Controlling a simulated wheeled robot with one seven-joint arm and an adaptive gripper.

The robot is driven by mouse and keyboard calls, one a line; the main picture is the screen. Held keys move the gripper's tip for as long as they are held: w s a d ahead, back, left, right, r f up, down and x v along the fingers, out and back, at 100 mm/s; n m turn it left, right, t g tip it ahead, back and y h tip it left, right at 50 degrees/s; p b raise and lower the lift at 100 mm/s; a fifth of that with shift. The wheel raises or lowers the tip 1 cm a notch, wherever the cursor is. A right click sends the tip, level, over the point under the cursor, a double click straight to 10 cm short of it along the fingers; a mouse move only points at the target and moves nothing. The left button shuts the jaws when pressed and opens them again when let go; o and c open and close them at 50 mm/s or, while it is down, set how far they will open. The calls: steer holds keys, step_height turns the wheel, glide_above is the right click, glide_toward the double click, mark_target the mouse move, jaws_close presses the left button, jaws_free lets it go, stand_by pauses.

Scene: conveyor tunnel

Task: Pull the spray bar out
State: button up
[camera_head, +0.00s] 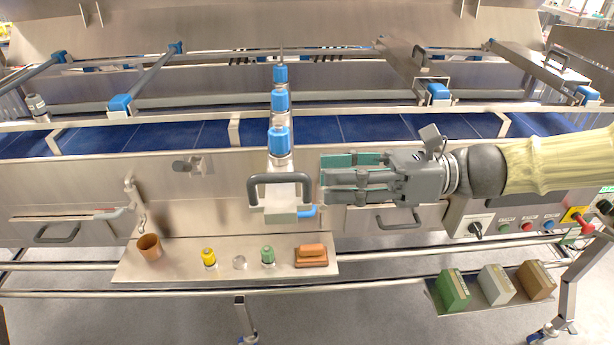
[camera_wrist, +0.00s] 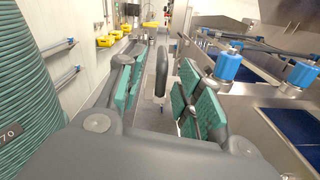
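The spray bar (camera_head: 281,127) runs back over the blue belt in the middle of the head view, with several blue caps in a row. Its dark handle (camera_head: 278,179) is at the front end, above a small metal block with a blue lever (camera_head: 306,211). My gripper (camera_head: 323,175) is just to the right of the handle, fingers pointing left. It is open and empty. In the wrist view the handle (camera_wrist: 188,76) appears end-on between the teal-padded fingers (camera_wrist: 160,85), nearer the right one. Contact cannot be told.
A shelf (camera_head: 190,267) below holds an orange cup (camera_head: 149,247), a yellow-capped piece (camera_head: 208,256), a green-capped piece (camera_head: 267,254) and an orange block (camera_head: 312,255). A control panel (camera_head: 520,222) is at right, above a tray of boxes (camera_head: 495,284). Another handle (camera_head: 398,222) is under my gripper.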

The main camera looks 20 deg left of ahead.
steer(key=shift+v, duration=1.85)
